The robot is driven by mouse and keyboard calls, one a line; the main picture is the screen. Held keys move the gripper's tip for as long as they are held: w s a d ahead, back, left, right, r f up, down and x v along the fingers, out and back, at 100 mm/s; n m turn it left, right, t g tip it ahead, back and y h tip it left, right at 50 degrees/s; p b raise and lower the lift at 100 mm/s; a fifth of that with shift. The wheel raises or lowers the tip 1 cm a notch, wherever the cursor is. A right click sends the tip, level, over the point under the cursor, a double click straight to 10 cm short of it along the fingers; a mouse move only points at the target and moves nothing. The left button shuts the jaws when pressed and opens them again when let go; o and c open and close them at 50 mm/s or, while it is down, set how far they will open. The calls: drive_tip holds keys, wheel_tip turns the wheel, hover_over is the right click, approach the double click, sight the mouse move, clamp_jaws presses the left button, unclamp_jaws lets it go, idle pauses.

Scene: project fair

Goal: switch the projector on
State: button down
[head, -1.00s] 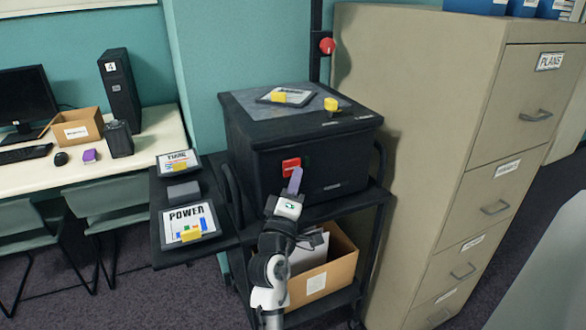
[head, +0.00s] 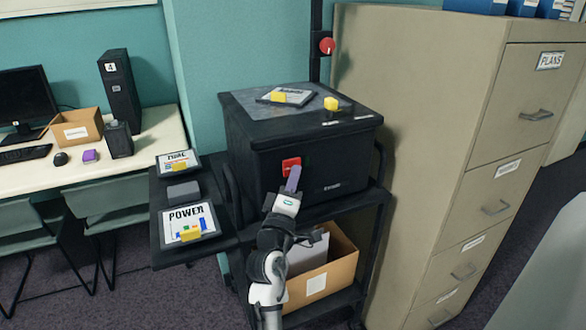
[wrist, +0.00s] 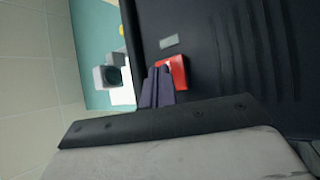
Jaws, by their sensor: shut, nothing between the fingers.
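The projector (head: 262,172) is a black box on a dark cart, with a red switch (head: 291,165) on its front face. My gripper (head: 294,176) is shut and empty, its purple fingers pointing up at the front face just below and right of the red switch. In the wrist view the fingertips (wrist: 158,72) overlap the left part of the red switch (wrist: 177,72). Part of the switch is hidden behind them, and I cannot tell whether they touch it. A small grey label (wrist: 168,42) lies beside the switch.
A side shelf (head: 160,240) at the left holds a POWER card (head: 188,222) and another card. A cardboard box (head: 340,268) stands on the cart's lower shelf. A tall beige cabinet (head: 420,150) stands close on the right.

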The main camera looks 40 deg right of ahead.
drive_tip(key=shift+w, duration=0.25)
drive_tip(key=shift+s, duration=0.15)
drive_tip(key=shift+s+a, duration=0.1)
drive_tip(key=shift+s, duration=0.45)
drive_tip(key=s+a+p, duration=0.1)
drive_tip(key=s+p, duration=0.2)
drive_tip(key=s, duration=0.3)
drive_tip(key=shift+a+p, duration=0.2)
drive_tip(key=shift+p, duration=0.15)
drive_tip(key=shift+w, duration=0.1)
idle(1.3)
